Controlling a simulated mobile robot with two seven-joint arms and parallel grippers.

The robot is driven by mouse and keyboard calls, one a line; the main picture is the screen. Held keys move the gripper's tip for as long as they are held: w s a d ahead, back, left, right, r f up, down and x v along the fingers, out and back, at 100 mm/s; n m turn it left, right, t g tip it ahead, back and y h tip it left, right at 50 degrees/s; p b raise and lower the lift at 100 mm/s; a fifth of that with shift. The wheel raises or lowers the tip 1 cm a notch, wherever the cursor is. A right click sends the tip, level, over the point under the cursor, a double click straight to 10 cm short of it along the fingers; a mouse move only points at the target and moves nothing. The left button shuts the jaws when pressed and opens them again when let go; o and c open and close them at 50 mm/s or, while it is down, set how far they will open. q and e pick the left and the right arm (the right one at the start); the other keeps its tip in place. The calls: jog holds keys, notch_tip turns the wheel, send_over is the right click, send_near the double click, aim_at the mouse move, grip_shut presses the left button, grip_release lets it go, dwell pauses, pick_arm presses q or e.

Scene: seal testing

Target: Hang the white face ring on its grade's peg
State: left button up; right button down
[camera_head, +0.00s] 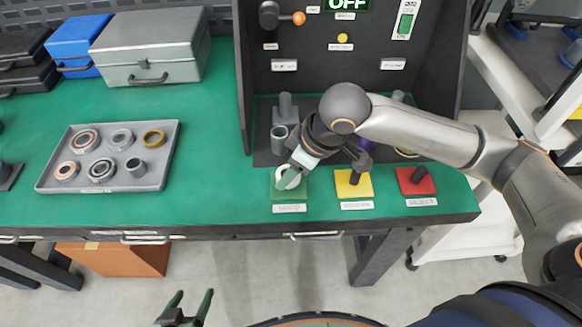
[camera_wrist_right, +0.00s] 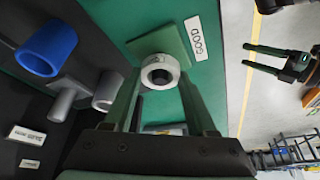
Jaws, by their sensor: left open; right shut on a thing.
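The white face ring (camera_head: 281,174) is over the green plate (camera_head: 299,192) labelled GOOD. My right gripper (camera_head: 290,177) is shut on it from above. In the right wrist view the ring (camera_wrist_right: 160,70) sits between the fingertips, in front of the green plate (camera_wrist_right: 172,43). A grey and dark round shape shows inside its hole. I cannot tell whether the ring is around the peg. A yellow plate (camera_head: 344,191) and a red plate (camera_head: 416,186), each with a dark peg, stand to the right. My left gripper (camera_head: 188,306) is open and empty in front of the bench.
A grey tray (camera_head: 110,191) with several rings and fittings lies on the left of the green bench. A dark test booth with grey fittings (camera_head: 279,138) stands behind the plates. A blue cylinder (camera_wrist_right: 38,60) shows in the right wrist view. The bench between tray and plates is clear.

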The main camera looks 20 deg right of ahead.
pick_arm(q)
jog(key=shift+r+p, duration=0.3)
jog(key=shift+r, duration=0.05)
pick_arm(e)
jog(key=shift+f, duration=0.85)
dwell(0.3)
pick_arm(q)
jog(key=shift+r+p, duration=0.6)
pick_arm(e)
jog(key=shift+f, duration=0.1)
dwell(0.9)
jog(key=shift+c, duration=0.6)
grip_release()
notch_tip(320, 180, up, 4)
jog(key=p, duration=0.5)
jog(key=shift+r, duration=0.25)
notch_tip(320, 180, up, 5)
jog(key=p, duration=0.6)
jog(key=shift+f, duration=0.15)
pick_arm(q)
notch_tip(320, 180, up, 9)
jog(key=s+a, duration=0.1)
jog(key=a, duration=0.1)
jog(key=shift+a+n+y, duration=0.25)
jog(key=shift+n+y, duration=0.05)
jog(key=shift+y, duration=0.1)
jog(key=shift+f, duration=0.1)
pick_arm(e)
jog(key=shift+f, duration=0.1)
